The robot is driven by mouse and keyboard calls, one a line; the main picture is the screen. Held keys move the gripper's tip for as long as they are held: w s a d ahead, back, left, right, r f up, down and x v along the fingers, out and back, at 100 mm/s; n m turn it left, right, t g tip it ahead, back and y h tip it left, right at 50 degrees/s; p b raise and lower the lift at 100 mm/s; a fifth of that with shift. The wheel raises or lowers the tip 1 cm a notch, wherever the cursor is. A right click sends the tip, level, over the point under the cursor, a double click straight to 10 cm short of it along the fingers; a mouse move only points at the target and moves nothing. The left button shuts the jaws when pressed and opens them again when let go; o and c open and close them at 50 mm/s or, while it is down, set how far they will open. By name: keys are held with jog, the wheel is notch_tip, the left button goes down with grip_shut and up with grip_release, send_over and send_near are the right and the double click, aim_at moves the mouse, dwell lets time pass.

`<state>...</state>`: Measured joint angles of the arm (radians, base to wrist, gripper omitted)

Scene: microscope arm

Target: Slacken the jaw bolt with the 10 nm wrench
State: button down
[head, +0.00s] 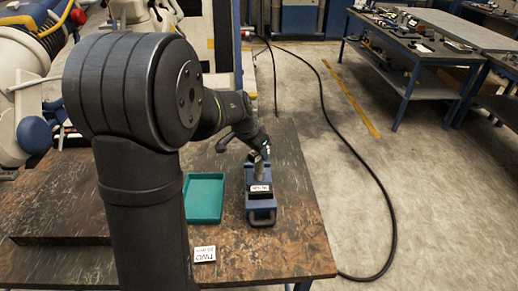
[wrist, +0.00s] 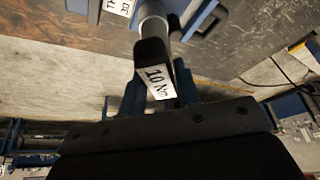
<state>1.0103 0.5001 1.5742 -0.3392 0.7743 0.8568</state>
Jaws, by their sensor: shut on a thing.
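In the wrist view, a wrench (wrist: 149,52) with a black handle and a white "10 Nm" label points away from my gripper (wrist: 156,98), which is shut on it. Its grey shaft runs up to the top edge of that view, where its far end is cut off. The blue vise (head: 261,214) stands on the wooden bench in the head view, with a white label on its front. Part of the blue body also shows at the top of the wrist view (wrist: 199,18). My gripper (head: 260,147) is just above and behind the vise. I cannot tell whether the wrench touches the jaw bolt, which I cannot make out.
A green tray (head: 204,216) lies on the bench (head: 285,243) left of the vise. A white label card (head: 204,254) lies near the front. The bench's right edge is close to the vise. A tool-covered table (head: 425,45) stands apart at the back right.

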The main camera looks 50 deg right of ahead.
dwell(0.4)
jog(key=shift+n+t, duration=0.8)
jog(key=shift+n, duration=1.2)
jog(key=shift+n, duration=0.6)
jog(key=shift+n+t+y, duration=0.4)
jog(key=shift+n+t, duration=0.3)
jog(key=shift+n, duration=0.7)
jog(key=shift+f, duration=0.1)
jog(key=shift+n+t+y, duration=0.3)
jog(key=shift+n+t, duration=0.1)
jog(key=shift+n, duration=0.7)
jog(key=shift+m, duration=0.4)
